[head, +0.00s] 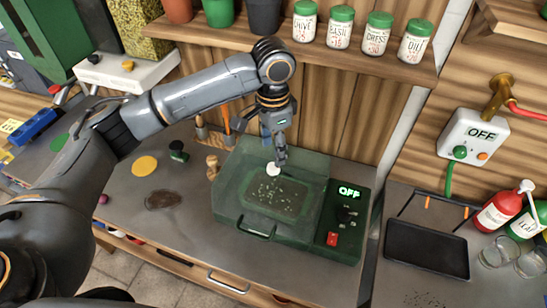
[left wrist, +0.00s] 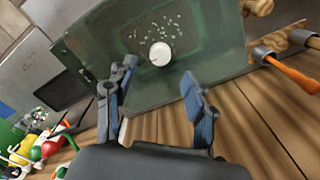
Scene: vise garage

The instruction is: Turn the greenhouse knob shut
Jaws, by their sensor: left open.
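The greenhouse is a clear green box (head: 235,190) on the grey bench, with seed-like specks showing inside. A round white knob (head: 272,169) sits on its lid near the back. A dark green panel (head: 342,240) at its right side has a lit OFF display (head: 349,192), a dark dial (head: 346,214) and a red switch (head: 332,239). My left gripper (head: 280,158) points down over the white knob and partly overlaps it. In the left wrist view the fingers (left wrist: 158,88) are spread, with the knob (left wrist: 160,54) ahead between them, apparently untouched. My right gripper is not in view.
A shelf (head: 350,62) with pots and several green-lidded jars (head: 340,27) runs behind my left arm. Hand tools (head: 228,120) hang behind the box. A black tray (head: 426,250), bottles (head: 500,212) and a wall box reading OFF (head: 474,137) are at right.

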